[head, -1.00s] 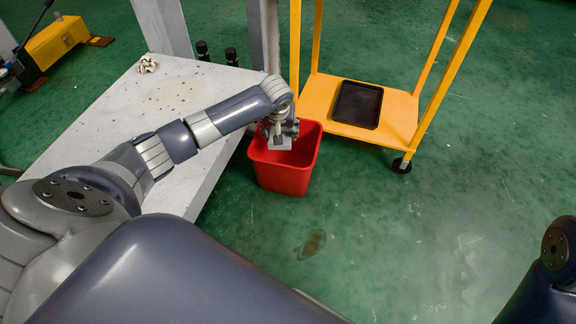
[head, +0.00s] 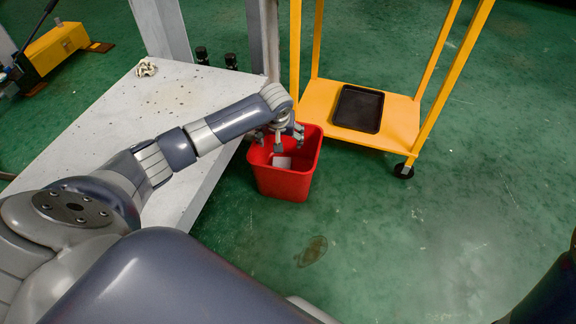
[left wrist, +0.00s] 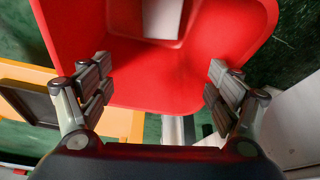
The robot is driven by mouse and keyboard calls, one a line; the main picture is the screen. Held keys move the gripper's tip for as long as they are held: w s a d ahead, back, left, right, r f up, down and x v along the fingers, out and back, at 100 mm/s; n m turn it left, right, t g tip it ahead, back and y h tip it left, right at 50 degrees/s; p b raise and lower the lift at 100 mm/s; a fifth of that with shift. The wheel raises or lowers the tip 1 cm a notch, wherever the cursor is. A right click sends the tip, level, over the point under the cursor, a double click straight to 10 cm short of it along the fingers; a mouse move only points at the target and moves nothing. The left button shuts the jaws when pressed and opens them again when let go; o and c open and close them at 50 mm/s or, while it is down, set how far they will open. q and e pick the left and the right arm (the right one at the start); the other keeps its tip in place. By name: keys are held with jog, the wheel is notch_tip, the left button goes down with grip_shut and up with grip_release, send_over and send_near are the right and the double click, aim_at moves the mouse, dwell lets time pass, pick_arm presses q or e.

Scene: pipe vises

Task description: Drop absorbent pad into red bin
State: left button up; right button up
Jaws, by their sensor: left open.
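The red bin (head: 285,182) stands on the green floor between the white table and the yellow cart; it fills much of the left wrist view (left wrist: 160,78). The absorbent pad (head: 282,162), a pale flat piece, is inside the bin; in the left wrist view the pad (left wrist: 163,18) shows at the top, cut by the frame edge. My left gripper (head: 278,138) is over the bin's opening. In the left wrist view my left gripper (left wrist: 160,85) has its fingers wide apart with nothing between them. My right gripper is not in view.
A yellow cart (head: 400,118) holding a black tray (head: 358,108) stands to the right. A yellow machine (head: 55,45) is at the far left. Green floor in front is clear.

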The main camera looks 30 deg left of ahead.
pick_arm(q)
jog(key=v, duration=1.2)
jog(key=shift+s, duration=0.1)
